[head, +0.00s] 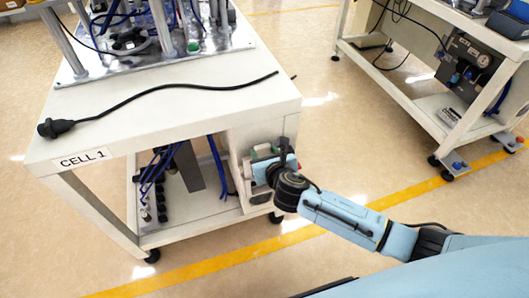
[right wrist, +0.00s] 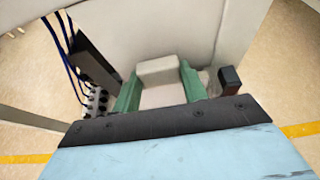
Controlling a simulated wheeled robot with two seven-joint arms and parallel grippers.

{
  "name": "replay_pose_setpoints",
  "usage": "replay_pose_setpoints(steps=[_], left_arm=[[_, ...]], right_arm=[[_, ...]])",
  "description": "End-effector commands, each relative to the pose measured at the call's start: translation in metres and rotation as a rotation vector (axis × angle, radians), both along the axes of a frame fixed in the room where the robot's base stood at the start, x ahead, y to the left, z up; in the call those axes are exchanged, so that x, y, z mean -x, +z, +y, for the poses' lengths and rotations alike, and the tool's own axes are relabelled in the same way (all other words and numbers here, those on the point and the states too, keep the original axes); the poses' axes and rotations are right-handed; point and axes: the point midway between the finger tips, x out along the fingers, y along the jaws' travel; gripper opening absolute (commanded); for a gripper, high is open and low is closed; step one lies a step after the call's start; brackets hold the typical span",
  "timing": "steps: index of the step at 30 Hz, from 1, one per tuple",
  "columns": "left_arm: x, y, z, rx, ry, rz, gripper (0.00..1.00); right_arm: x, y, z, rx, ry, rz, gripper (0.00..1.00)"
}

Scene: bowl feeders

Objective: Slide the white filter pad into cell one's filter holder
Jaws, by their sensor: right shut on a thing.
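My right gripper (head: 265,153) is at the lower right side of the cell one bench (head: 180,115). In the right wrist view its two green fingers (right wrist: 160,92) stand apart with a pale white block, the filter pad (right wrist: 160,68), between them. The gripper is shut on it. The pad faces the off-white side panel of the bench. In the head view the pad is too small and covered to make out clearly. The filter holder cannot be told apart from the panel and gripper. My left gripper is not in view.
A dark block (right wrist: 230,79) stands right of the fingers. Dark fittings (right wrist: 97,100) and blue hoses (head: 160,165) are to the left under the bench. A black cable (head: 170,95) lies on the bench top. Another bench (head: 400,85) stands at right, with open floor between.

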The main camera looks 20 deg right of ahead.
Motion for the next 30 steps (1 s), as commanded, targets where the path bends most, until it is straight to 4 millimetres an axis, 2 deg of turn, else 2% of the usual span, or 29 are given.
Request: replay_pose_setpoints(steps=[8, 30], left_arm=[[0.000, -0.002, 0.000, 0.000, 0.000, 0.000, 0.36], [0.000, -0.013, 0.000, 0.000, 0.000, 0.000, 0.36]], right_arm=[[0.000, -0.003, 0.000, -0.001, 0.000, 0.000, 0.09], [0.000, -0.025, 0.000, 0.000, 0.001, 0.000, 0.09]])
